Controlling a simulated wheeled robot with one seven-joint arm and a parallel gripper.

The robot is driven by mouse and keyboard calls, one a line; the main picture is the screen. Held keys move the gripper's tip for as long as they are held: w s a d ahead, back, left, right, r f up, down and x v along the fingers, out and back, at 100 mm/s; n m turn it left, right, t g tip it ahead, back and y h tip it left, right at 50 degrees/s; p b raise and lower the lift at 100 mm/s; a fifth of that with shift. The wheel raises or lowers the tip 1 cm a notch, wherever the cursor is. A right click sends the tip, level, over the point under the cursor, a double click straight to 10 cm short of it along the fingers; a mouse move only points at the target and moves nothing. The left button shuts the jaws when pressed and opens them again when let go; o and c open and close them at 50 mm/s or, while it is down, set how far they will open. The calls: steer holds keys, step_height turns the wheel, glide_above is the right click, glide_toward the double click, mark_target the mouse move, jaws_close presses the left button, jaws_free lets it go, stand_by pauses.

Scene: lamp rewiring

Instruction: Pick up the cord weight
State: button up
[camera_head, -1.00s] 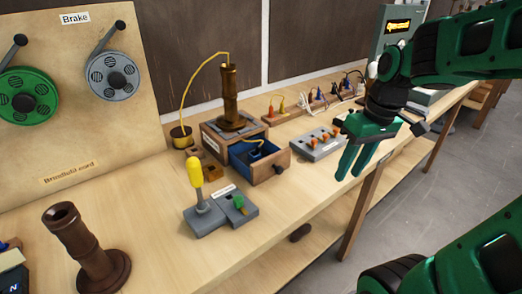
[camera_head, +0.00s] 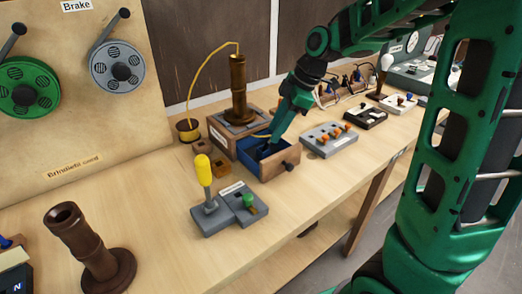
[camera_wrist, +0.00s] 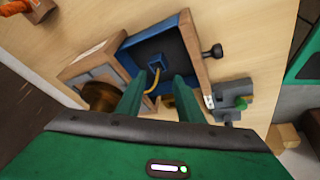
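The cord weight (camera_wrist: 156,65) looks like a small blue block in the blue-lined drawer (camera_wrist: 190,48), with a yellow cord (camera_wrist: 153,83) running from it. My gripper (camera_wrist: 158,88) is open in the wrist view, its two green fingers apart on either side of the cord. The block shows just beyond the fingertips, and nothing is between the fingers but the cord. In the head view my gripper (camera_head: 274,138) points down into the open drawer (camera_head: 280,166); the weight is hard to make out there. I cannot tell how far above it the fingertips are.
A joystick box (camera_head: 213,215) stands in front. A switch panel (camera_head: 329,140) is right of the drawer.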

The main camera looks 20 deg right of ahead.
mark_target(268, 143)
steer(key=shift+x, duration=2.75)
steer(key=shift+w+d, duration=0.1)
steer(key=shift+d, duration=0.1)
